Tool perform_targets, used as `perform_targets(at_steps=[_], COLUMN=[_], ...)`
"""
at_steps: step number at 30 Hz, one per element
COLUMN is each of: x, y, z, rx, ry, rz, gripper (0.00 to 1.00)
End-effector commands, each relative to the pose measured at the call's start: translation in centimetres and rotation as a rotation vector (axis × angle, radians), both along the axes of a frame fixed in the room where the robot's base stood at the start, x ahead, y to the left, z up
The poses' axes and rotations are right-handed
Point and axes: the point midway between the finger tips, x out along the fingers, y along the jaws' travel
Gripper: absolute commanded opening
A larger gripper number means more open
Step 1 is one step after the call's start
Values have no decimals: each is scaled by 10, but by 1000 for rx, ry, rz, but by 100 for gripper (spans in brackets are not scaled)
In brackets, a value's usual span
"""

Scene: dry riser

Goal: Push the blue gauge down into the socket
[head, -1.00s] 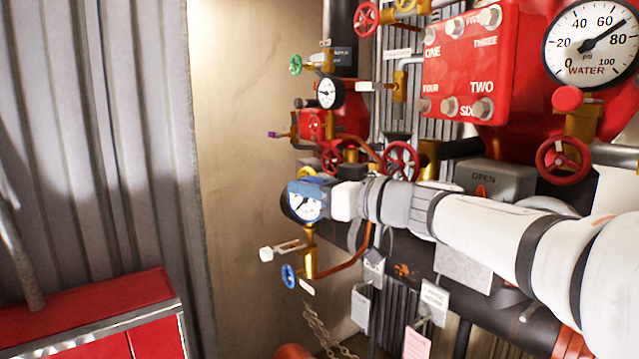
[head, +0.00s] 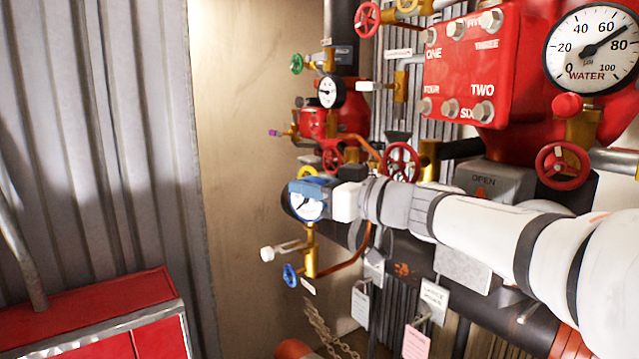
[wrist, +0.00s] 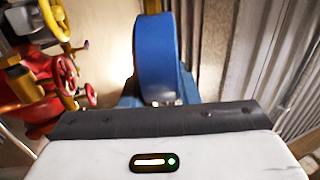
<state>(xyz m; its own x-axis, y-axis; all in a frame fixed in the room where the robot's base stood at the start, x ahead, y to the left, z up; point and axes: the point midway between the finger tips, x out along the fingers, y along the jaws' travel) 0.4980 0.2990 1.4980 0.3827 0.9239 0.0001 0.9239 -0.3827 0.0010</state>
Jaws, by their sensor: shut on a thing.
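The blue gauge (head: 306,204), with a white dial, stands above a brass fitting (head: 310,243) on the left end of the pipework. Its lower end meets the top of this fitting; the socket opening is hidden, so I cannot tell how deep it sits. My gripper (head: 318,192) comes in from the right and is shut on the gauge. In the wrist view the gauge (wrist: 157,55) shows edge-on as a blue rim, just beyond the dark front edge of my gripper. The fingertips are mostly hidden there.
A blue handwheel (head: 291,275) and a white-ended lever (head: 267,253) sit below the gauge. Red handwheels (head: 401,161) and a small black-rimmed gauge (head: 329,92) are close above. A red cabinet (head: 95,310) stands at lower left. The space left of the gauge is open.

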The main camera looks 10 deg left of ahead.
Motion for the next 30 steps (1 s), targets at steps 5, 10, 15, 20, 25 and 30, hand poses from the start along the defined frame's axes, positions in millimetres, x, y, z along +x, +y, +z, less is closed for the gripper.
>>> perform_targets(at_steps=[5,10,15,20,25,30], x=[0,0,0,0,0,0], y=[0,0,0,0,-1,-1], z=[0,0,-2,-4,-6,-8], rx=[1,1,0,0,0,0], ry=[-1,-1,-1,-1,-1,-1], rz=[0,0,-1,-1,-1,-1], gripper=[2,2,2,2,2,2])
